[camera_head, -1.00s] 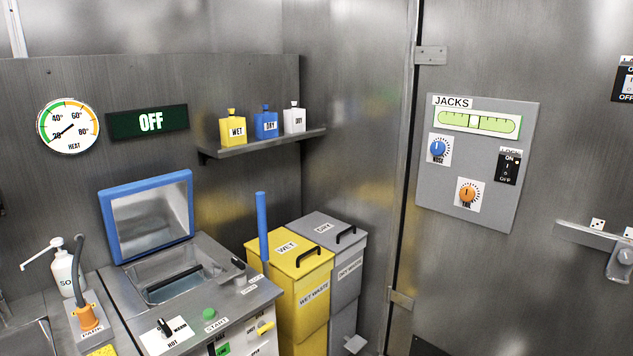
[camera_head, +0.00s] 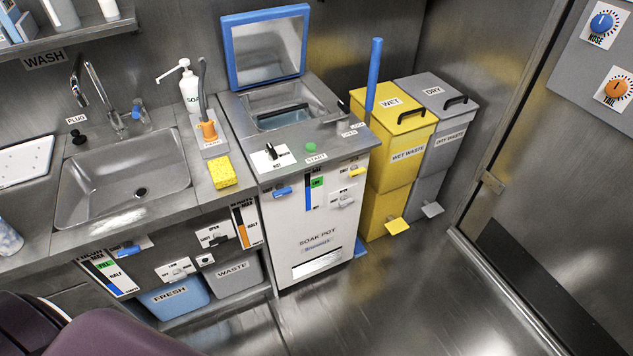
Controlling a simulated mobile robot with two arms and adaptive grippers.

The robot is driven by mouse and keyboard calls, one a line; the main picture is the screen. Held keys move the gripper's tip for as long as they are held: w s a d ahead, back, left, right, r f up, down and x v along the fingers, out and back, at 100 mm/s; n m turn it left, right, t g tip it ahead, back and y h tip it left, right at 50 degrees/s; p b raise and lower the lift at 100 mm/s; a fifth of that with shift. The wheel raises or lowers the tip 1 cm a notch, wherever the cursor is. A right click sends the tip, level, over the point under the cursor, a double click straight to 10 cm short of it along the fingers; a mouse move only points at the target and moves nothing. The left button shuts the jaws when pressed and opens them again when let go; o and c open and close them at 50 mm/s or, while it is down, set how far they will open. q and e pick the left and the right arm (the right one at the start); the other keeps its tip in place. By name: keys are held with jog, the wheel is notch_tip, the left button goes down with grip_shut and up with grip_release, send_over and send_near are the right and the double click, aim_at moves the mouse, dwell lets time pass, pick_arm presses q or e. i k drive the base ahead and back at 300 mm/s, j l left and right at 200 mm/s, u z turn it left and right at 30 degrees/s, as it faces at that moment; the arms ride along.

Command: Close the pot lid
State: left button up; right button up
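The soak pot (camera_head: 318,235) is a white-fronted unit with a steel top, in the middle of the head view. Its lid (camera_head: 267,47) has a blue frame and a shiny inner face. It stands upright at the back of the pot, so the pot is open. The steel basin (camera_head: 287,104) inside the opening is visible. Neither of my grippers is in view.
A soap bottle (camera_head: 190,87), an orange-based hose fitting (camera_head: 208,130) and a yellow sponge (camera_head: 222,172) are left of the pot. A sink (camera_head: 123,183) is further left. Yellow (camera_head: 404,120) and grey (camera_head: 447,100) waste bins stand right. The floor (camera_head: 400,300) in front is clear.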

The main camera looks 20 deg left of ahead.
aim_at(262, 46)
jog(key=u, duration=0.8)
